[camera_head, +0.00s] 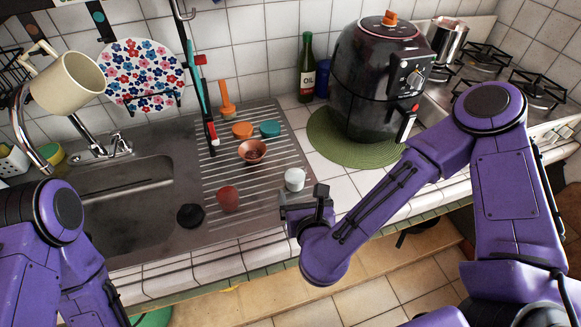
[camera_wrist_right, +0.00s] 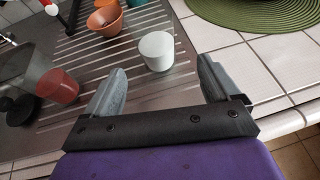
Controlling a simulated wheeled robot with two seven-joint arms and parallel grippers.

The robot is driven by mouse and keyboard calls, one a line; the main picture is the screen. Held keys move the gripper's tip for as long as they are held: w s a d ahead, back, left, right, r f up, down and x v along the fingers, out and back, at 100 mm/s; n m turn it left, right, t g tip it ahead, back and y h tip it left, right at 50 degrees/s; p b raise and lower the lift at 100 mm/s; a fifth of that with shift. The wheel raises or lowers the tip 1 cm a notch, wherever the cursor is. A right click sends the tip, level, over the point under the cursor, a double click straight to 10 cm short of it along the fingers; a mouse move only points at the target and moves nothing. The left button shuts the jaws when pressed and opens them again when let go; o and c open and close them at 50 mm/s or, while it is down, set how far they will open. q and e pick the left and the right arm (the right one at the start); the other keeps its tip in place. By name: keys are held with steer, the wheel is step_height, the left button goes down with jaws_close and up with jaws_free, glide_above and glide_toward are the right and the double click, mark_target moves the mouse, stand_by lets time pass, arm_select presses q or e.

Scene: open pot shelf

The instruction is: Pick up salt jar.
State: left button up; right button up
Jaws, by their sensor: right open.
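A small white jar (camera_head: 295,179), which looks like the salt jar, stands on the right edge of the ribbed metal drainboard (camera_head: 222,170). I see no readable label on it. My right gripper (camera_head: 306,207) is just in front of it, over the counter's front part. In the right wrist view the white jar (camera_wrist_right: 157,52) is upright, beyond the fingertips and roughly centred between them. The right gripper (camera_wrist_right: 160,85) is open, with nothing between its fingers. My left arm shows at the lower left, but its gripper is out of view.
A red-topped jar (camera_head: 228,198) and a black round thing (camera_head: 190,216) stand to the left. A black air fryer (camera_head: 368,85) stands on a green mat (camera_head: 330,143) to the right.

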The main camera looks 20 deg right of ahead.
mark_target(297, 183)
steer(key=shift+w+d+f+b, duration=0.2)
steer(key=shift+w+f+b, duration=0.55)
steer(key=shift+w+r+p, duration=0.4)
steer(key=shift+p, duration=0.45)
steer(key=p+x, duration=0.3)
steer(key=x, duration=0.3)
steer(key=shift+w+a, duration=0.15)
steer(key=shift+w+f, duration=0.1)
steer(key=shift+w, duration=0.05)
arm_select(q)
steer(key=shift+s+r, duration=0.15)
steer(key=shift+r, duration=0.4)
steer(key=shift+s+r, duration=0.15)
steer(key=shift+r, duration=0.4)
arm_select(e)
steer(key=c, duration=1.2)
